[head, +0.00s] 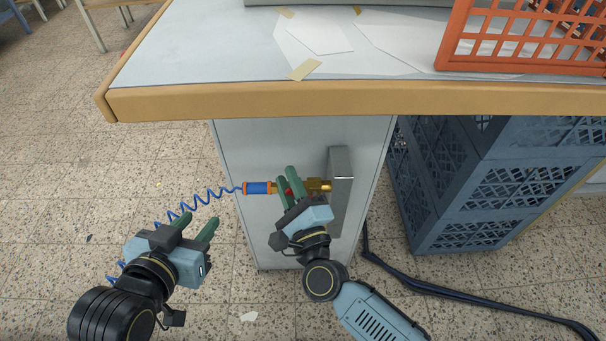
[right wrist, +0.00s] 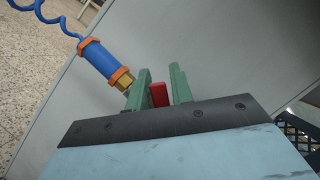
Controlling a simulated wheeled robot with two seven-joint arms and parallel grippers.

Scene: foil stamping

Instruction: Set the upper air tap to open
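A brass air tap (head: 320,185) sticks out to the left from a grey metal upright on the cabinet under the bench. Its red handle (right wrist: 159,94) shows in the right wrist view. A blue connector with orange ends (head: 258,188) joins the tap to a coiled blue hose (head: 196,203). My right gripper (head: 285,178) is at the tap, its green fingers apart on either side of the red handle. A narrow gap seems to show beside the handle; the fingers hide part of the tap. My left gripper (head: 183,224) is open and empty, left of the cabinet. I see only one tap.
The bench top (head: 200,60) with its wooden edge overhangs the cabinet (head: 235,150). Blue crates (head: 465,180) stand to the right. An orange basket (head: 500,40) sits on the bench. A dark cable (head: 440,290) lies on the floor. The floor at left is mostly clear.

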